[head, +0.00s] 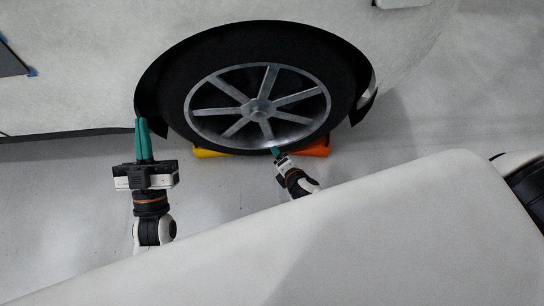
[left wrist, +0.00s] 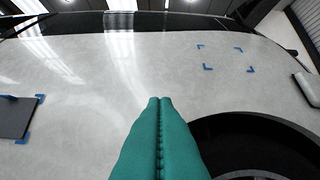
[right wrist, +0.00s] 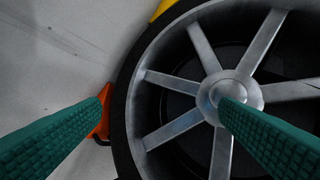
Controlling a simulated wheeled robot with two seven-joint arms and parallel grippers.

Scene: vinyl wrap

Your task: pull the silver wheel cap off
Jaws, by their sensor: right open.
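The silver wheel cap (head: 258,107) is a round rim with several spokes and a center hub. It sits in the black tire of the white car. It also fills much of the right wrist view (right wrist: 238,85). My right gripper (head: 277,151) is at the lower edge of the tire in the head view. In the right wrist view its teal fingers (right wrist: 165,94) are wide apart and empty; one overlaps the hub, the other shows left of the tire. I cannot tell whether it touches the cap. My left gripper (head: 143,122) is shut and empty, left of the tire.
A yellow chock (head: 210,153) and an orange chock (head: 316,149) sit at the tire's base. The white car body (left wrist: 90,80) bears blue tape corners and a dark panel (left wrist: 16,117). A large white surface (head: 330,240) fills the lower foreground in the head view.

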